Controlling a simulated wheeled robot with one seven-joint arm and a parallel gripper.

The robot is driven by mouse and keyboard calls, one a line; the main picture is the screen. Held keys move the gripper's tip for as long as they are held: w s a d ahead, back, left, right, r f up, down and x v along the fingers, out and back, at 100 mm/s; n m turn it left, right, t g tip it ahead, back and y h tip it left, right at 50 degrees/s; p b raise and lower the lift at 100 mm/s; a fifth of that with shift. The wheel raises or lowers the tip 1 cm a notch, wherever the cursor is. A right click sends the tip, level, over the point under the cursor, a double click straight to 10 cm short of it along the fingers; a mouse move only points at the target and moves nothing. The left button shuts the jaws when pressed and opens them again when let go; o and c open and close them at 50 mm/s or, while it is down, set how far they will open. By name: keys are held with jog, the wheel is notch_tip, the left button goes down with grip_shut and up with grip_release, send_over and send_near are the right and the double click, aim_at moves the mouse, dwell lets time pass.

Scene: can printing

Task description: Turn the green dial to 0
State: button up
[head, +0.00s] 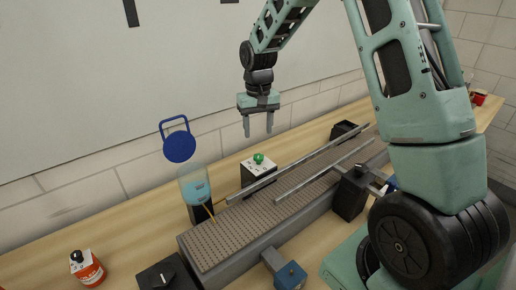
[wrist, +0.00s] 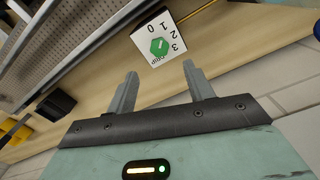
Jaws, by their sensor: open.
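The green dial (head: 258,158) sits on top of a small box with a white face (head: 251,167), behind the conveyor. In the wrist view the hexagonal green dial (wrist: 159,46) has a small white mark. The digits 0, 1, 2 and 3 are printed around part of it on the white face (wrist: 181,30). I cannot tell for sure which digit the mark points to. My gripper (head: 258,133) points down above the dial, open and empty, with a gap below its fingertips. In the wrist view my gripper (wrist: 160,70) has its fingers spread, apart from the dial.
A conveyor (head: 225,235) with metal guide rails (head: 300,160) runs just in front of the dial box. The wall is close behind.

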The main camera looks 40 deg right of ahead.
aim_at(258, 155)
notch_tip(258, 155, down, 9)
jog(key=shift+p, duration=1.05)
jog(key=c, duration=1)
